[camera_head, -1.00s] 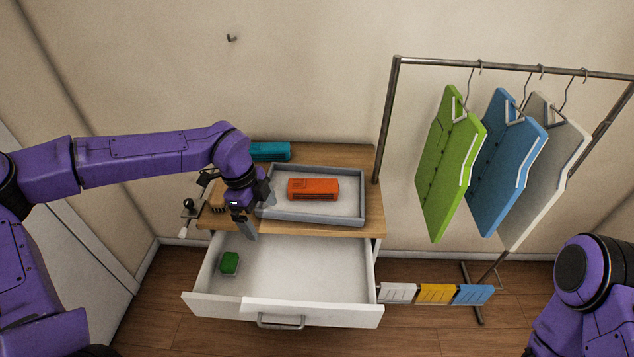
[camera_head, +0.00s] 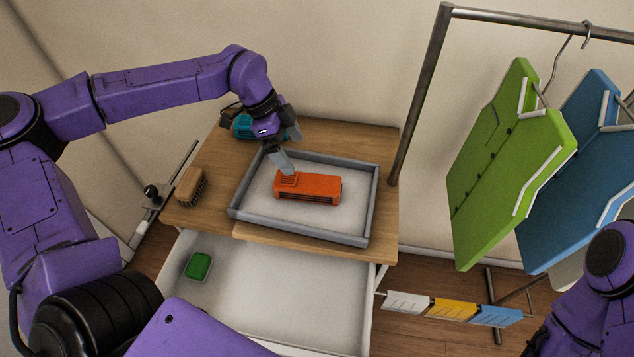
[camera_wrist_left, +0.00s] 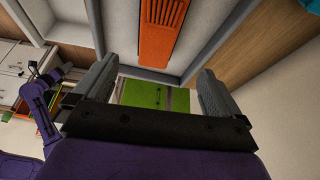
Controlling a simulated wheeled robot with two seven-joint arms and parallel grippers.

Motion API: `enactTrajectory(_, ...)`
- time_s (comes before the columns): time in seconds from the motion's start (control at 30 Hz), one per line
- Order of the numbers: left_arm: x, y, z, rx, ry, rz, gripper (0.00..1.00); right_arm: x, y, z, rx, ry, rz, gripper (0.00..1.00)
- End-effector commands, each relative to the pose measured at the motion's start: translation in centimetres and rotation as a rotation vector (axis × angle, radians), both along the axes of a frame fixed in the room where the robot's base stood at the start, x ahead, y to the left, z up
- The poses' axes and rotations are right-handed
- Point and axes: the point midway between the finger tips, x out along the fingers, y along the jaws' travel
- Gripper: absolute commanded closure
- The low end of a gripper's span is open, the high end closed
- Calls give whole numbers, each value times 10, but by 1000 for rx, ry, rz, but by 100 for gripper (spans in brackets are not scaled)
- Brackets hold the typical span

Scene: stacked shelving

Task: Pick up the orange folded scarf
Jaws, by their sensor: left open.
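The orange folded scarf (camera_head: 309,188) lies flat in a shallow grey tray (camera_head: 298,227) on top of a wooden dresser. My left gripper (camera_head: 285,168) is at the scarf's left end, over the back left part of the tray. In the left wrist view the gripper (camera_wrist_left: 157,82) has its two fingers wide apart with nothing held between them. The scarf (camera_wrist_left: 162,30) shows there beyond the fingertips, apart from them. In the head view I cannot tell whether a fingertip touches the scarf.
A teal folded item (camera_head: 243,127) lies behind the tray, and a brush (camera_head: 191,186) to its left. The drawer (camera_head: 290,295) below is open, with a green item (camera_head: 199,265) inside. A garment rack (camera_head: 424,85) with hanging clothes stands to the right.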

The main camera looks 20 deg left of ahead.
Motion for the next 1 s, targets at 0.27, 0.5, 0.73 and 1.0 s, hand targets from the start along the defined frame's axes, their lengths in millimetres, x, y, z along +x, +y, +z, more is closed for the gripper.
enactTrajectory(0.27,1,-8,-32,1,5,-4,1,-1,0,-11,0,1,0,57)
enactTrajectory(0.5,4,-21,-65,1,3,-4,1,0,0,-2,0,1,0,57)
enactTrajectory(0.73,-1,-33,-101,2,4,-5,1,0,0,17,1,1,0,57)
enactTrajectory(1.0,2,-38,-115,0,-1,-1,1,0,0,17,1,1,0,57)
